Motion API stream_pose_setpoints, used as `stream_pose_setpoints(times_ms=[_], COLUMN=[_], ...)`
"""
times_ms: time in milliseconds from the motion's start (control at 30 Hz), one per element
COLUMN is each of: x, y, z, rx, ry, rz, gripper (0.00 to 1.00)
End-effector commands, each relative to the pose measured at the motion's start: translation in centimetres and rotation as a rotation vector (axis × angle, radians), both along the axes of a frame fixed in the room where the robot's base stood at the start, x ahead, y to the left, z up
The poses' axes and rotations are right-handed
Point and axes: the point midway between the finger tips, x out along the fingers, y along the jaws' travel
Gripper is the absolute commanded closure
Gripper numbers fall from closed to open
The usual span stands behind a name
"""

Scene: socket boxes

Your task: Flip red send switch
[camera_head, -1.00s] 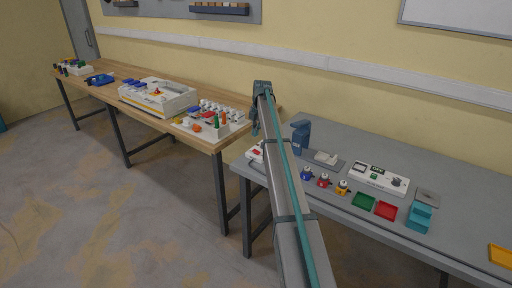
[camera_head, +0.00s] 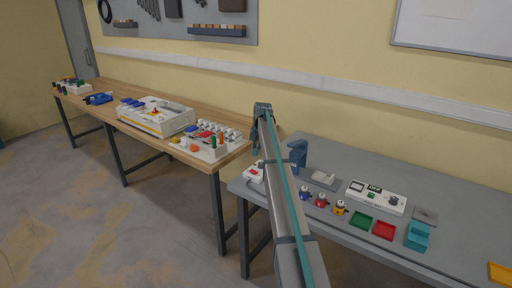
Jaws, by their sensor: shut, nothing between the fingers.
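A small white box (camera_head: 247,176) with a red part (camera_head: 254,171) on top sits at the left end of the grey table. This red part may be the send switch, but it is too small to tell its position. My arm reaches up and away from the bottom of the view, and my gripper (camera_head: 254,151) hangs down from its far end. It appears just above and behind the white box in the picture; the gap cannot be judged. My gripper is shut and empty. My arm hides part of the table just right of the box.
On the grey table (camera_head: 455,206) stand a blue stand (camera_head: 298,154), a white meter box (camera_head: 376,197), small coloured pots (camera_head: 322,200), a green tray (camera_head: 361,220) and a red tray (camera_head: 384,230). A wooden table (camera_head: 190,95) with several boxes stands at the left.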

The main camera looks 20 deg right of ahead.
Motion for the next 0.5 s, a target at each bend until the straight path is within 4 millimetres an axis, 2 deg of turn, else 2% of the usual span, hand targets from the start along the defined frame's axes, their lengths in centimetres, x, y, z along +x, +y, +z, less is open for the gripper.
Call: stream_pose_setpoints(times_ms=[300, 500], x=[0.9, 1.3], y=[0.5, 0.7], z=[-5.8, -8.3], rx=[0.001, 0.000], ry=[0.003, 0.001], rz=[0.000, 0.000], gripper=[1.00, 1.00])
